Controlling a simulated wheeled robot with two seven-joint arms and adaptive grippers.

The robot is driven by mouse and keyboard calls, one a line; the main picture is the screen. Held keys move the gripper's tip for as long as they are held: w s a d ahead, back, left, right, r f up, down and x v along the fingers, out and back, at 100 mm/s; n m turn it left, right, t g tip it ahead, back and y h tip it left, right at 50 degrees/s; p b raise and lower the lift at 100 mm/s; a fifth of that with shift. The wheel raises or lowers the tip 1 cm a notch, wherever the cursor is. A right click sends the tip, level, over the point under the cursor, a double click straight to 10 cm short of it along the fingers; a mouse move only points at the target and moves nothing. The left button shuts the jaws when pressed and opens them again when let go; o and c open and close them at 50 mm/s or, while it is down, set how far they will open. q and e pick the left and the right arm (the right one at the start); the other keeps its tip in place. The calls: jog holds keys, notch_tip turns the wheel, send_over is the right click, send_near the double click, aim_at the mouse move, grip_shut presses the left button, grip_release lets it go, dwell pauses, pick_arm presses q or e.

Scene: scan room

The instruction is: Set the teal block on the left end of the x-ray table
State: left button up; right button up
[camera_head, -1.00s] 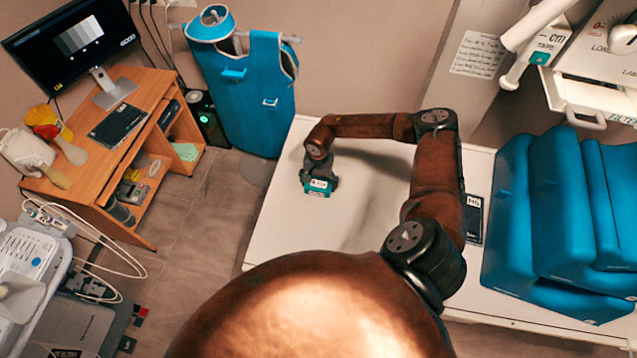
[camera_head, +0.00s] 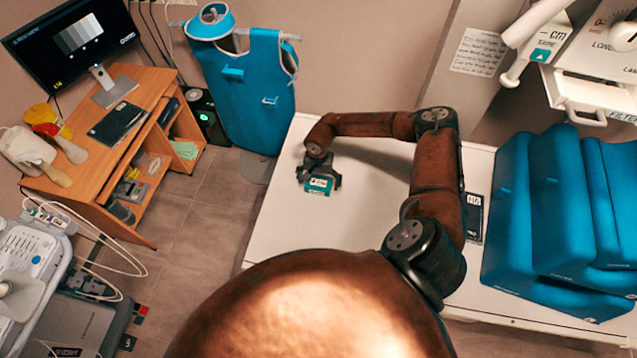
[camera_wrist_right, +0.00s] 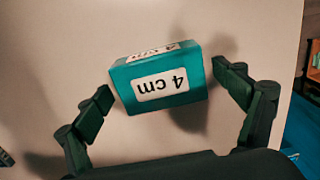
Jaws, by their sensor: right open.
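The teal block (camera_head: 319,186), with a white label, is at the left end of the white x-ray table (camera_head: 285,235). In the right wrist view the block (camera_wrist_right: 160,84) shows its "4 cm" labels and lies between the spread fingers, with a gap on each side. My right gripper (camera_head: 321,182) is open around the block; it also shows in the right wrist view (camera_wrist_right: 170,95). The block appears to rest on the table top. My left gripper is not in view.
Blue cushions (camera_head: 535,215) fill the table's right end, with a dark plate (camera_head: 472,218) beside them. A blue apron (camera_head: 258,95) hangs behind the table's left end. A wooden desk (camera_head: 125,165) stands further left. The table around the block is clear.

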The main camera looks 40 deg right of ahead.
aim_at(319, 183)
notch_tip(319, 183, up, 12)
jog(key=b, duration=0.3)
jog(key=shift+r, duration=0.1)
